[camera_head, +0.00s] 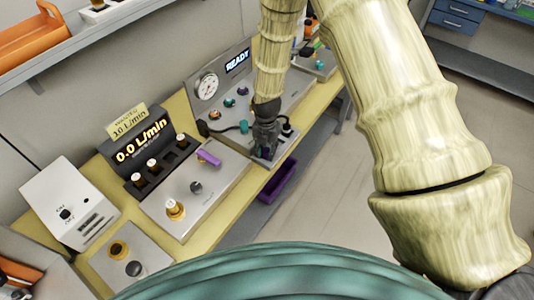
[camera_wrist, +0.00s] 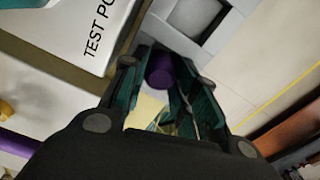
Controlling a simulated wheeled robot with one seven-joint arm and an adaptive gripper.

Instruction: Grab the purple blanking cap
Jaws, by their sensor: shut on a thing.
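The purple blanking cap (camera_wrist: 160,72) shows in the wrist view as a dark purple round piece between the two fingertips. My gripper (camera_wrist: 168,76) is shut on it. In the head view my gripper (camera_head: 264,149) points down at the right front of the bench, by a small grey holder there. In that view the cap is mostly hidden by the fingers. I cannot tell whether the cap still touches its holder.
A purple cylinder (camera_head: 208,158) lies on the grey panel (camera_head: 225,178) left of my gripper. A purple bin (camera_head: 278,183) sits below the bench edge. A display reading 0.0 L/min (camera_head: 140,143) and a gauge panel (camera_head: 240,80) stand behind. Floor is clear at right.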

